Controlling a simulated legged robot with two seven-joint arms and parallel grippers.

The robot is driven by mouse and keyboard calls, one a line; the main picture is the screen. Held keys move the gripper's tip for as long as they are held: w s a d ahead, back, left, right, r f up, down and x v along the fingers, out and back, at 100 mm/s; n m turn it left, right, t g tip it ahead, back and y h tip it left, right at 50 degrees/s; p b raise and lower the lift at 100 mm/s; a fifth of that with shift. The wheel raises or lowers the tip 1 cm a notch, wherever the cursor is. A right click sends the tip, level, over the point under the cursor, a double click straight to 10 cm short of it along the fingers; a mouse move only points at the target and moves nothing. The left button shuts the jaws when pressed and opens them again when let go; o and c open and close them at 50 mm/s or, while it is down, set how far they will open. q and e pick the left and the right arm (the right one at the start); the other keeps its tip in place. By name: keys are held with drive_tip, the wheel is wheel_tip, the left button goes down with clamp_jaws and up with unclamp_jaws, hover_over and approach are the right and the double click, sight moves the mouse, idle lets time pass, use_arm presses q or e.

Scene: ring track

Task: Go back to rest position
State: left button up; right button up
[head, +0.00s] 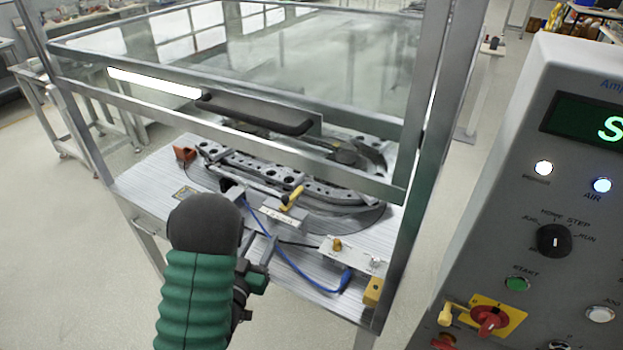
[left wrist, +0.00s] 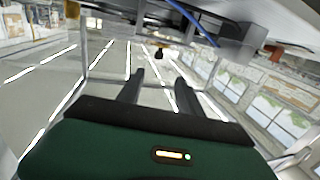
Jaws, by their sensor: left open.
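My left arm, with a green ribbed sleeve and a dark rounded end, comes up from the bottom of the head view. My left gripper (head: 262,264) shows just right of that dark end, in front of the glass-topped machine, and is partly hidden by the arm. In the left wrist view, the two dark fingers of the left gripper (left wrist: 158,82) stand apart with nothing between them. My right gripper is in neither view.
The ring track (head: 320,187) sits inside a metal-framed case (head: 258,140). A blue cable (head: 290,262) crosses its front deck. A grey control panel (head: 560,190) with knobs and lit buttons stands close on the right. Floor at the left (head: 60,240) is clear.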

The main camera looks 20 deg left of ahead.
use_arm(q)
drive_tip(key=s+d+r+m+g+h+p, duration=0.1)
drive_tip(key=s+d+r+g+h+p, duration=0.1)
drive_tip(key=s+d+g+p, duration=0.6)
drive_tip(key=s+d+g, duration=0.6)
drive_tip(key=d+g, duration=0.1)
drive_tip(key=shift+s+d+r+m+h+p, duration=0.15)
drive_tip(key=shift+d+r+m+h+p, duration=0.05)
drive_tip(key=shift+m+h+p, duration=0.15)
idle(2.2)
